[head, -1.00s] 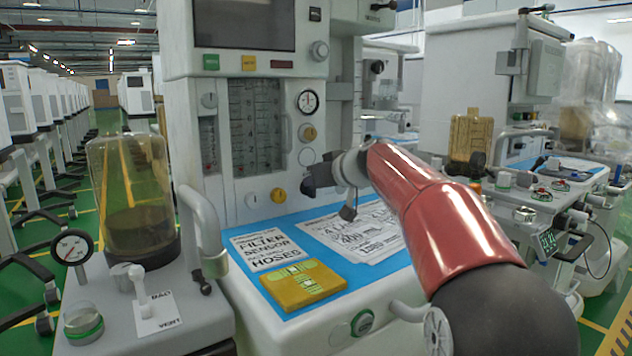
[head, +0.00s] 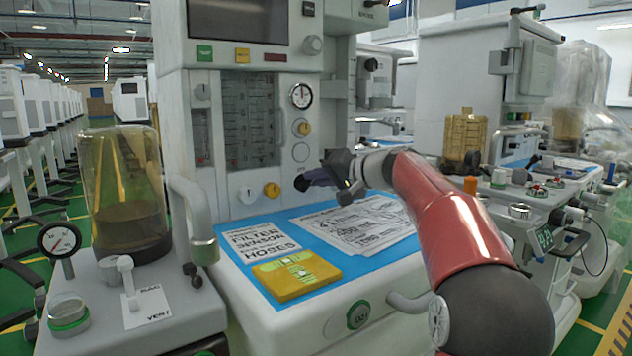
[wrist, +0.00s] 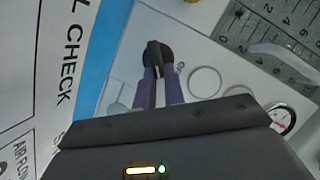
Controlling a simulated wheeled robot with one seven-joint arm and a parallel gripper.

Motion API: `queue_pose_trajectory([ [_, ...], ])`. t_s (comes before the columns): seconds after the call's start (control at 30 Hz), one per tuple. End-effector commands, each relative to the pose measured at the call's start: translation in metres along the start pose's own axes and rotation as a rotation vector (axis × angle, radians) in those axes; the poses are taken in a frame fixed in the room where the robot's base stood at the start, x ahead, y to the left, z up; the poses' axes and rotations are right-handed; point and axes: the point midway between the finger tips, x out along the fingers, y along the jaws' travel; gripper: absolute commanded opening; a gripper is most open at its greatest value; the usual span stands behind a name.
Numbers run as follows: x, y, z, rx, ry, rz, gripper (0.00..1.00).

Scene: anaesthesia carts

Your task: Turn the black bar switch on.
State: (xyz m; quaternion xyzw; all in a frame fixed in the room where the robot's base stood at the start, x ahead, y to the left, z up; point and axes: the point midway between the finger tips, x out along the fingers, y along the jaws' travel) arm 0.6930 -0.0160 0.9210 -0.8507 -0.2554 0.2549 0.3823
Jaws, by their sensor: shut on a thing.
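The black bar switch (wrist: 153,55) shows in the wrist view as a dark bar on a dark round base, on the machine's light front panel. My gripper (wrist: 157,75) has its two purple-grey fingers on either side of the bar's near end, closed on it. In the head view my gripper (head: 308,181) reaches left to the panel, right of the yellow knob. There the switch is mostly hidden by the fingers and hard to tell apart from them.
A white knob (head: 246,195) and a yellow knob (head: 272,190) sit left of my gripper. Gauge (head: 301,95) and flow tubes (head: 250,125) are above. Below, the blue worktop (head: 347,266) holds printed sheets (head: 362,226) and a yellow pad (head: 297,275).

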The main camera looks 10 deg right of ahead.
Motion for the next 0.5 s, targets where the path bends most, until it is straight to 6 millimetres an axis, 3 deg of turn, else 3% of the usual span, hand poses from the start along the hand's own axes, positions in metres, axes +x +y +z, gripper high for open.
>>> queue_pose_trajectory([
  [0.5, 0.0019, 0.0075, 0.0022, 0.249, -0.002, -0.103, 0.00],
])
